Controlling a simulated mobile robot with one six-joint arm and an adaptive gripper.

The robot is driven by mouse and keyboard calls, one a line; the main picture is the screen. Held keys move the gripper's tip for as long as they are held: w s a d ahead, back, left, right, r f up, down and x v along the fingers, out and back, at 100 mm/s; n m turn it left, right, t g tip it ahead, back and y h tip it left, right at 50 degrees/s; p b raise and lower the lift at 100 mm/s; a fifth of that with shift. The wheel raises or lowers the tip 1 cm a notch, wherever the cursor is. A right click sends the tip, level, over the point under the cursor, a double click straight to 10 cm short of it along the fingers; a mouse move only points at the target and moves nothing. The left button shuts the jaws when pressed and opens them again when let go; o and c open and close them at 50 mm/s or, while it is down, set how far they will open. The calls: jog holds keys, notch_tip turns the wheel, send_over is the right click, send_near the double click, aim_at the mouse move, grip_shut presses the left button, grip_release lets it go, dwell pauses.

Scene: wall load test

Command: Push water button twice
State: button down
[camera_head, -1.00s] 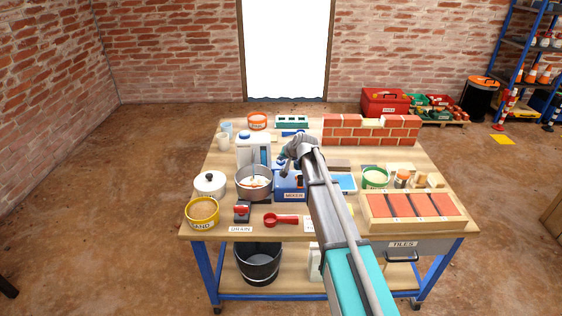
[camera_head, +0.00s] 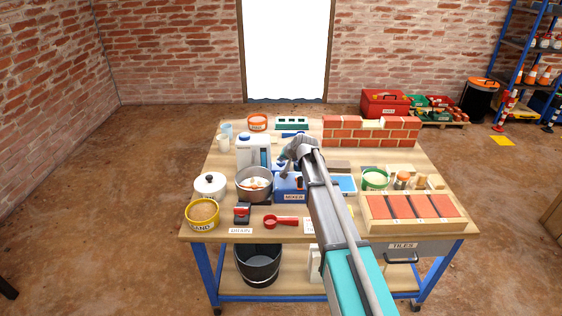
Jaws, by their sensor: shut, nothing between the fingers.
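A white water container with a blue cap (camera_head: 251,152) and a blue strip on its front stands at the table's back left. A grey pot (camera_head: 254,195) with pale and orange contents stands in front of it. The blue mixer base (camera_head: 291,188), labelled MIXER, is to the pot's right. My gripper (camera_head: 284,169) is shut and empty, pointing down just right of the water container and above the mixer's back. My gripper and arm hide that area, so the water button and any contact with it cannot be made out.
A yellow sand tub (camera_head: 202,222), a white lidded pot (camera_head: 210,183), a red-topped drain switch (camera_head: 242,209) and a red scoop (camera_head: 281,221) crowd the left front. A tile box (camera_head: 413,224) and a small brick wall (camera_head: 370,133) stand on the right.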

jog(key=shift+r+p, duration=0.65)
jog(key=shift+r, duration=0.2)
jog(key=shift+r+p, duration=2.5)
dwell(0.3)
jog(key=shift+r+p, duration=1.9)
jog(key=shift+f, duration=0.25)
notch_tip(320, 180, down, 8)
jog(key=b, duration=0.9)
jog(key=shift+f, duration=0.2)
jog(key=shift+f+b, duration=0.4)
jog(key=shift+f, duration=0.05)
